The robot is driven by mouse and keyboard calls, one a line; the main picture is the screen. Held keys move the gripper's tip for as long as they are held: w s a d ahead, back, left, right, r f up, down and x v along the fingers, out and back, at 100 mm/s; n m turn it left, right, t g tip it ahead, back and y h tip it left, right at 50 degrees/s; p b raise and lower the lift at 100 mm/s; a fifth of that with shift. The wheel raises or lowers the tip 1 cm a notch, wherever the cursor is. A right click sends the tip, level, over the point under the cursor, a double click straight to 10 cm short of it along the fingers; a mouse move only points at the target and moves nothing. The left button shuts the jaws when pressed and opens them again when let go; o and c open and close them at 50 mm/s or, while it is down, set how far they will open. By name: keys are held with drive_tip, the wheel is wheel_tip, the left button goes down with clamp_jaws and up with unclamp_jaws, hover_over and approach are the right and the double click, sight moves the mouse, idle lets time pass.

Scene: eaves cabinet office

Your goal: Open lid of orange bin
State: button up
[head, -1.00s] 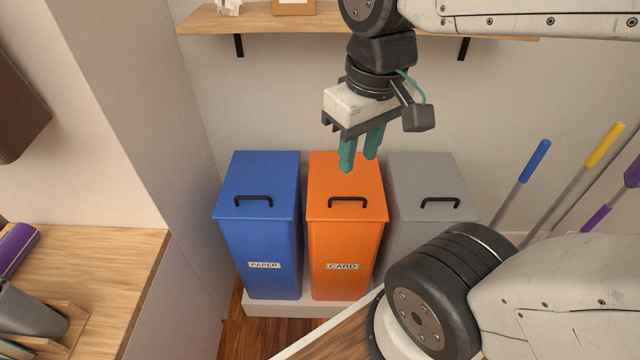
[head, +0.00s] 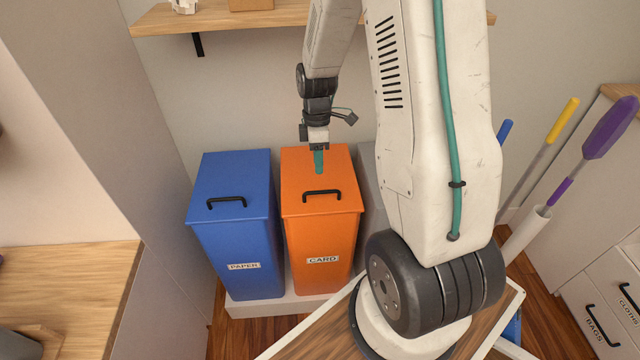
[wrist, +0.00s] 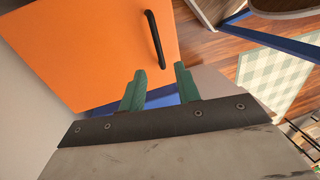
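The orange bin (head: 318,235), labelled CARD, stands between the blue bin and a mostly hidden grey one. Its lid (head: 300,170) is shut, with a black bar handle (head: 322,196) near the front edge. My gripper (head: 319,172) is above the lid, behind the handle in the head view, and holds nothing. In the wrist view, the two green fingers of my gripper (wrist: 160,70) are apart. The orange lid (wrist: 85,50) fills the upper left there, and its handle (wrist: 154,40) lies beyond the fingertips, not between them. The exact height above the lid is unclear.
The blue bin (head: 236,240), labelled PAPER, is close on the left. The grey bin (head: 368,185) is mostly behind my arm. A wall shelf (head: 230,17) hangs above. Long-handled tools (head: 560,125) stand at right, beside drawers (head: 600,310). A wooden counter (head: 60,280) is at left.

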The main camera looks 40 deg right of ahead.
drive_tip(key=f, duration=0.2)
drive_tip(key=s+f, duration=0.1)
drive_tip(key=f, duration=0.5)
drive_tip(key=shift+s+a, duration=0.15)
drive_tip(key=shift+a, duration=0.15)
clamp_jaws()
